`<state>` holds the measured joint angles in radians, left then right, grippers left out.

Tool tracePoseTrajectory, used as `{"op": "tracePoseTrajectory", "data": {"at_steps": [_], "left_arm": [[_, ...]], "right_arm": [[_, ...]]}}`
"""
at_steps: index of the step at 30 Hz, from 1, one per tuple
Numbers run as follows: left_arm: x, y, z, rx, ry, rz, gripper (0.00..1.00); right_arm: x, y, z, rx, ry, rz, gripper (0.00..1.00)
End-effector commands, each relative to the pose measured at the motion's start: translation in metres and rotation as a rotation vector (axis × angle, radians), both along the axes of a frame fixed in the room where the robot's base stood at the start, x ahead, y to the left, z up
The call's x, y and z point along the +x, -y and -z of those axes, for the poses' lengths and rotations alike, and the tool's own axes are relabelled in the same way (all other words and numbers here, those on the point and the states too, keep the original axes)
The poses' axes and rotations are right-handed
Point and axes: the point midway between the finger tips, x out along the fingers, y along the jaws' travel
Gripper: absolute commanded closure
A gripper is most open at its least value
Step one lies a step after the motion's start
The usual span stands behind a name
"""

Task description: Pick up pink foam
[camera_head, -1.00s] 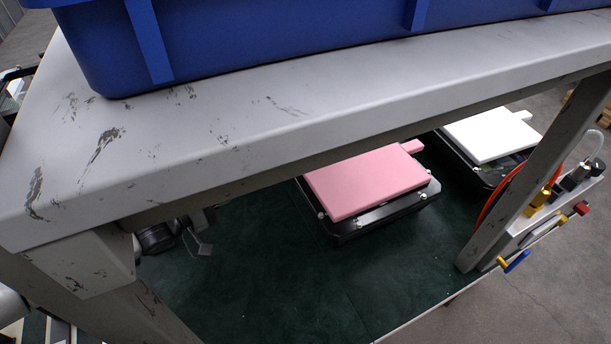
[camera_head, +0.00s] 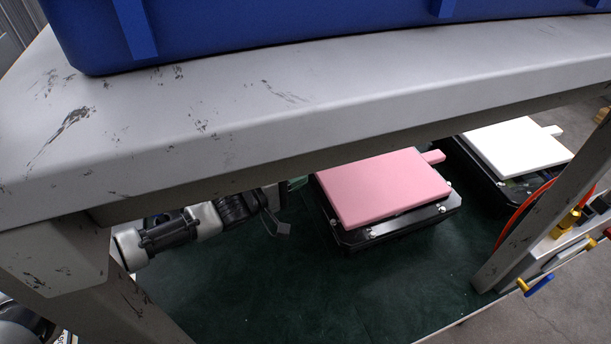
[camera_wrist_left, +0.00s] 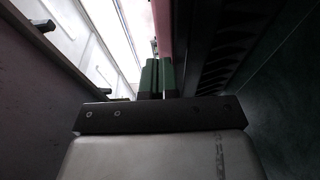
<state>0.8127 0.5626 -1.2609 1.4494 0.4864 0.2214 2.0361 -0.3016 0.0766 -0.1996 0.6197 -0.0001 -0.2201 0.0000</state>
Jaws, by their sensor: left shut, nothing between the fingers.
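The pink foam (camera_head: 383,187) is a flat pink slab with a small tab at its far right corner. It lies on top of a black floodlight housing (camera_head: 400,228) on the dark green lower surface. My left arm reaches in under the upper shelf from the left. My left gripper (camera_head: 298,183) is just left of the foam, with its tips partly hidden by the shelf edge. In the left wrist view its green fingers (camera_wrist_left: 158,76) are together and empty, with a pink strip (camera_wrist_left: 163,30) of the foam just beyond them. My right gripper is not in view.
The grey upper shelf (camera_head: 250,110) with a blue bin (camera_head: 290,25) overhangs the lower surface. A white slab (camera_head: 515,146) on another housing lies to the right. A slanted post (camera_head: 555,205) with a red hose stands at right. The green surface (camera_head: 280,300) in front is clear.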

Motion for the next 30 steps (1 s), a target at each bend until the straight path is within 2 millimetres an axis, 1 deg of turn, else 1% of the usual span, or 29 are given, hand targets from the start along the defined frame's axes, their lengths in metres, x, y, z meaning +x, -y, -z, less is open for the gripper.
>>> {"op": "tracePoseTrajectory", "data": {"at_steps": [1,5,17,20,24,30], "left_arm": [[-0.001,0.007,-0.001,-0.001,0.000,0.000,1.00],[-0.002,0.016,-0.001,-0.002,0.001,0.000,1.00],[-0.003,0.018,-0.001,0.000,0.001,-0.001,1.00],[-0.004,0.026,-0.001,-0.002,0.001,0.000,1.00],[-0.007,0.044,-0.002,-0.003,0.000,0.000,1.00],[-0.007,0.044,0.000,0.001,0.002,-0.002,1.00]], "right_arm": [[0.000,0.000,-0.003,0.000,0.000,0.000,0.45],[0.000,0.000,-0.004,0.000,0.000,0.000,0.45],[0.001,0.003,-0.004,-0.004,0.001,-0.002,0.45],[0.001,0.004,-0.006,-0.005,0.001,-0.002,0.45],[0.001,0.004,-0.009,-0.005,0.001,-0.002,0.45],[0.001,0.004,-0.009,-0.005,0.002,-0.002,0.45]]}}
